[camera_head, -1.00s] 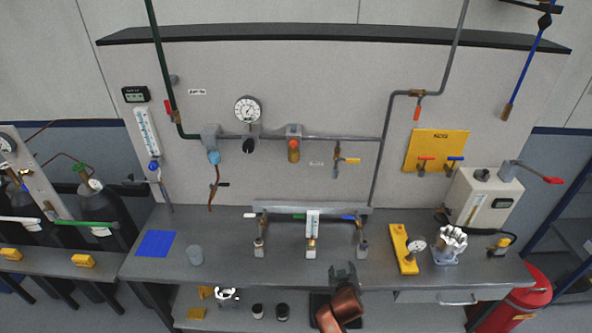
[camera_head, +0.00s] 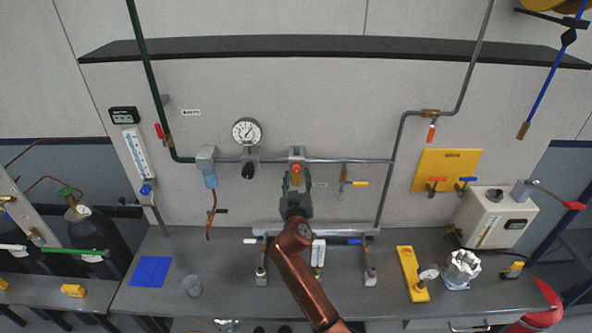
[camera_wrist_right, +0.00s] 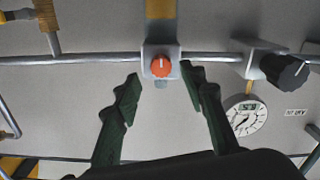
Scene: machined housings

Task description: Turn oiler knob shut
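The oiler (camera_head: 297,152) sits on the grey pipe on the back panel, mostly hidden behind my right gripper in the head view. Its round orange knob (camera_wrist_right: 160,66) faces the right wrist camera, with a pale mark pointing up in that view. The amber bowl (camera_wrist_right: 161,9) shows at the top edge of the wrist view. My right gripper (camera_head: 296,174) is raised in front of the oiler. In the wrist view its dark green fingers (camera_wrist_right: 162,78) are spread, one on each side of the knob, with gaps to it. My left gripper is not in view.
A black knob (camera_wrist_right: 285,70) and a dial gauge (camera_head: 247,131) are beside the oiler on the same pipe. A small yellow-handled valve (camera_head: 360,183) hangs to its right. The bench (camera_head: 216,262) below holds a rack, a blue mat (camera_head: 150,271) and a cup.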

